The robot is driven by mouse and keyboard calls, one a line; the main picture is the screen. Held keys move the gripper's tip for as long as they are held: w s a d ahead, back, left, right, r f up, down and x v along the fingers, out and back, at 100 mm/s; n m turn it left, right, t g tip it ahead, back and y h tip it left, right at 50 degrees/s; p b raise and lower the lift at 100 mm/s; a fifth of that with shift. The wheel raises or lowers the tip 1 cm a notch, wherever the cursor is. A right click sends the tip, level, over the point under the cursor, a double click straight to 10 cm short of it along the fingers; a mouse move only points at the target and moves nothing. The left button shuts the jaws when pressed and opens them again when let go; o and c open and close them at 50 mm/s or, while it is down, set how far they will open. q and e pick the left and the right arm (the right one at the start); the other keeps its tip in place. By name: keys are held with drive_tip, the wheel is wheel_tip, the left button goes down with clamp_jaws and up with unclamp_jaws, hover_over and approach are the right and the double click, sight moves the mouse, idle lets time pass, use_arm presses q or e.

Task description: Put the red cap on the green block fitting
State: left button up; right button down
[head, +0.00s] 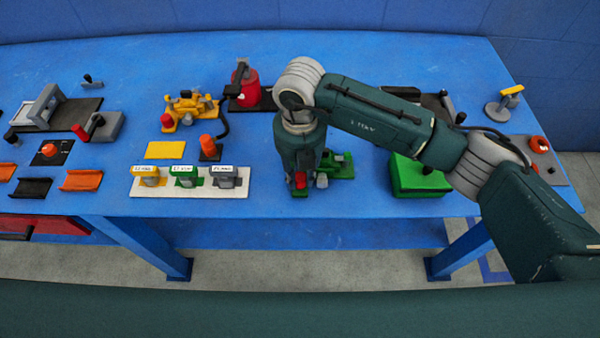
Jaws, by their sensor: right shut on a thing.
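My right gripper (299,190) points down near the front edge of the blue table, in the middle of the head view. It is shut on the small red cap (300,186), which shows between its fingertips. A green fitting (340,165) lies right beside and behind the gripper, partly hidden by it. A small grey piece (321,181) stands just right of the fingertips. I cannot tell whether the cap touches anything below it. My left gripper is not in view.
A larger green block (420,180) sits to the right, under my right arm. A white board (205,192) with three labelled holders stands to the left. A yellow device (190,108) and a red canister (248,92) are behind. The table front edge is close.

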sight(300, 176)
drive_tip(key=shift+f, duration=0.15)
drive_tip(key=shift+f+b, duration=0.35)
drive_tip(key=shift+b, duration=0.15)
drive_tip(key=shift+f+b, duration=0.35)
drive_tip(key=shift+b, duration=0.2)
idle(0.8)
idle(0.3)
drive_tip(key=c, duration=1)
unclamp_jaws()
drive_tip(key=shift+c, duration=0.2)
drive_tip(key=shift+r, duration=0.1)
drive_tip(key=shift+r+p, duration=2.2)
drive_tip(key=shift+r, duration=1.5)
